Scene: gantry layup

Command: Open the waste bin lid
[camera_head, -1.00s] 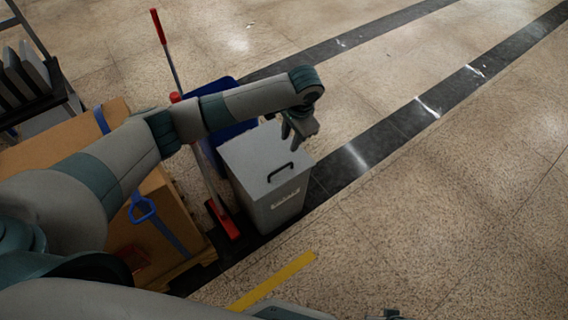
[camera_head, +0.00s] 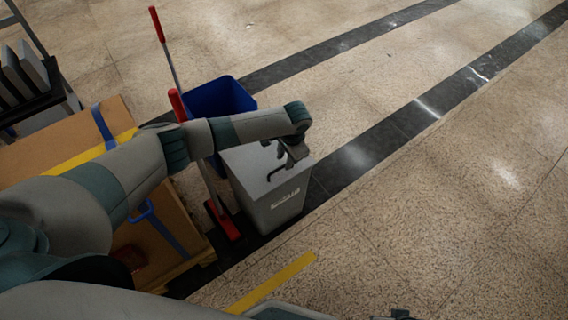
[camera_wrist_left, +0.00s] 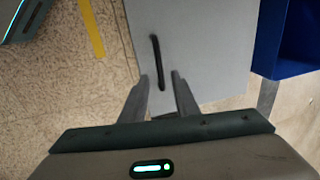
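The waste bin (camera_head: 275,205) is a grey box with a flat lid (camera_head: 245,162) that lies shut. A black bar handle (camera_head: 277,173) is on the lid, partly hidden by my left gripper (camera_head: 288,160) in the head view. In the left wrist view the lid (camera_wrist_left: 205,45) fills the middle and the handle (camera_wrist_left: 157,62) shows whole. My left gripper (camera_wrist_left: 160,76) is open, its fingers on either side of the handle's near end. I cannot tell whether they touch it. My right gripper cannot be made out.
A blue bin (camera_head: 222,98) stands behind the waste bin. A red-handled broom (camera_head: 222,218) stands close on its left. A strapped cardboard box (camera_head: 60,130) on a pallet is farther left. The floor to the right is clear.

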